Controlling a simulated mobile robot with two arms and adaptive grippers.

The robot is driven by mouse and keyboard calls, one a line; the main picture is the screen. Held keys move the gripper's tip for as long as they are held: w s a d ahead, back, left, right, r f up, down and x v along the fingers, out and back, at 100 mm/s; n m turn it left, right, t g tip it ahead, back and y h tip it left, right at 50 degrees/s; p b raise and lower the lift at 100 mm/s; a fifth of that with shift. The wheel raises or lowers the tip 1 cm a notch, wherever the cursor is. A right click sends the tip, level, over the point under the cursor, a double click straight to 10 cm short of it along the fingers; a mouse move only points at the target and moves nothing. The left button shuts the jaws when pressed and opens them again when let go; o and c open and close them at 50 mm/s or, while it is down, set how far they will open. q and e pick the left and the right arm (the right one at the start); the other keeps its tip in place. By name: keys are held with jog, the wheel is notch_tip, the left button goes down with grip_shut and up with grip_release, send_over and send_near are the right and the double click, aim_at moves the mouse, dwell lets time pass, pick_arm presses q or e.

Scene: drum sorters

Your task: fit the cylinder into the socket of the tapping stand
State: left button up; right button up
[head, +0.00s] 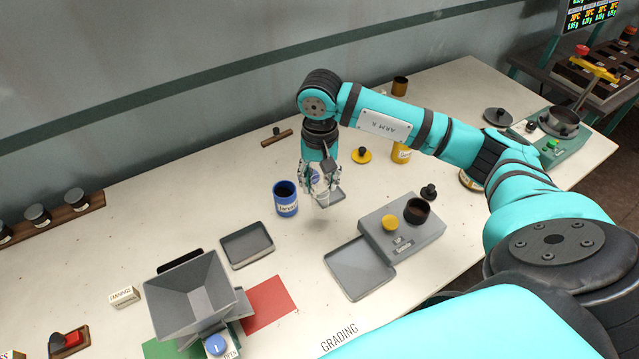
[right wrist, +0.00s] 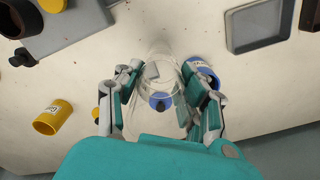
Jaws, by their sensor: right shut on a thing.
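A clear, see-through cylinder (head: 321,197) hangs in my right gripper (head: 318,181), above the table; it also shows in the right wrist view (right wrist: 160,62). My right gripper (right wrist: 161,90) is shut around its wall. Something blue shows inside or through the clear wall; I cannot tell which. The tapping stand appears to be the grey box (head: 418,240) with a dark round socket (head: 417,210) and a yellow button (head: 390,223), right of the cylinder and apart from it. Part of it shows in the right wrist view (right wrist: 85,32). My left gripper is not in view.
A blue jar (head: 286,200) stands close left of the cylinder. Grey trays (head: 360,270) (head: 246,245) and a hopper (head: 190,290) lie nearer. A yellow jar (head: 401,153), yellow lid (head: 361,155) and black knob (head: 429,192) stand around. Bare table lies between the blue jar and the stand.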

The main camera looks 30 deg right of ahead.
aim_at(320, 191)
notch_tip(320, 191, down, 3)
jog(key=shift+r+p, duration=0.1)
jog(key=shift+p, duration=0.8)
jog(key=shift+f, duration=0.35)
jog(key=shift+f, duration=0.15)
jog(key=o, duration=1.3)
